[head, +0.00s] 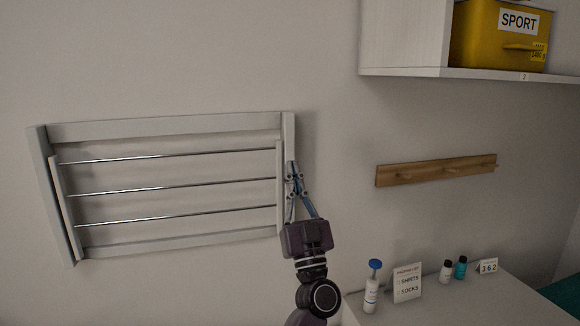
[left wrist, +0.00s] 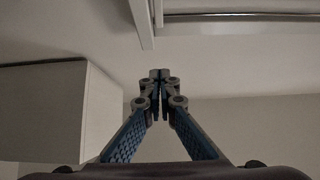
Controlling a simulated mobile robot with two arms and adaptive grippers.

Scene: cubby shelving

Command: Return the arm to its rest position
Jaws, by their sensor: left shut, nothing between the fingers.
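My left gripper (head: 294,170) is raised in front of the right side of a wall-mounted drying rack (head: 160,125). Its fingertips are together with nothing between them. The left wrist view also shows the left gripper (left wrist: 158,75) with its fingertips meeting, and part of the rack's frame (left wrist: 143,22) just beyond them. I cannot tell whether the fingers touch the frame. The rack has a pale frame and several thin metal rods, and it lies close to the wall. My right gripper is in neither view.
A white shelf (head: 440,72) with a yellow SPORT box (head: 480,35) is at the upper right. A wooden peg rail (head: 435,171) is below it. A white counter (head: 450,305) at lower right holds a blue-capped bottle (head: 371,290), a sign (head: 407,284) and small bottles (head: 446,271).

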